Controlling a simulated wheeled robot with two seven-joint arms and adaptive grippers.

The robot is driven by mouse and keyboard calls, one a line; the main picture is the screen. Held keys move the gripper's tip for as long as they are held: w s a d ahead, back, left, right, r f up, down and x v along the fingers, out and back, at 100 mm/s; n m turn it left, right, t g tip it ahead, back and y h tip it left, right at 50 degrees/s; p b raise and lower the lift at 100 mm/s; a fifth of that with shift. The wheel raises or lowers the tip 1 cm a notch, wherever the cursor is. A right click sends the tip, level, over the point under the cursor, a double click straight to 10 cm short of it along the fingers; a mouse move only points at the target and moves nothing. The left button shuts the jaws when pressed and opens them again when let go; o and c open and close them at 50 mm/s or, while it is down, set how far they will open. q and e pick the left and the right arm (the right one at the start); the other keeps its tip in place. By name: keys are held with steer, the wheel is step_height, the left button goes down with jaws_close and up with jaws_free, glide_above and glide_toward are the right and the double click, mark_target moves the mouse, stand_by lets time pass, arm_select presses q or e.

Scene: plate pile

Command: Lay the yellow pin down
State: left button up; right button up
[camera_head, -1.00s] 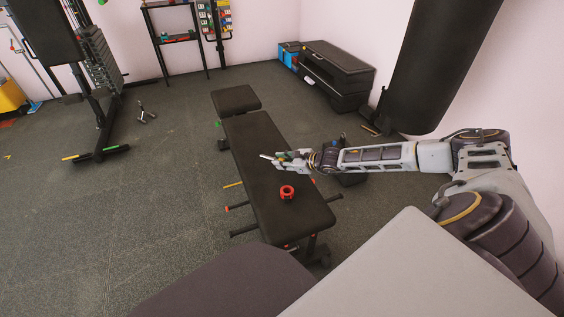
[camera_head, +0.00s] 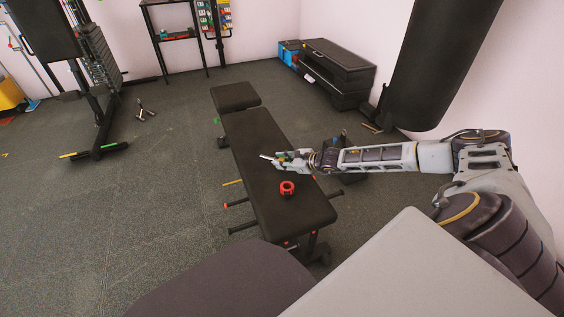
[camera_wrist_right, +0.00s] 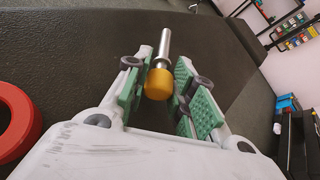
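The yellow pin (camera_wrist_right: 160,82) has a yellow head and a silver shaft. It is between the green-padded fingers of my right gripper (camera_wrist_right: 160,85), which look closed on its head, and its shaft points away from the wrist. In the head view my right gripper (camera_head: 280,160) is over the middle of the black bench (camera_head: 300,215), and the pin's pale shaft (camera_head: 265,156) sticks out to the left. Whether the pin touches the bench is hard to tell. My left gripper is not in view.
A red ring (camera_head: 287,187) lies on the bench nearer me; it also shows at the left of the wrist view (camera_wrist_right: 15,115). A black punching bag (camera_head: 435,70) hangs at the right. The bench pad left of the gripper is clear.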

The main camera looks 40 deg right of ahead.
steer(key=o, duration=0.5)
steer(key=shift+c, duration=0.2)
steer(key=shift+s, duration=0.15)
steer(key=shift+s+d+r, duration=0.1)
steer(key=shift+s+d, duration=0.2)
steer(key=shift+v, duration=5.45)
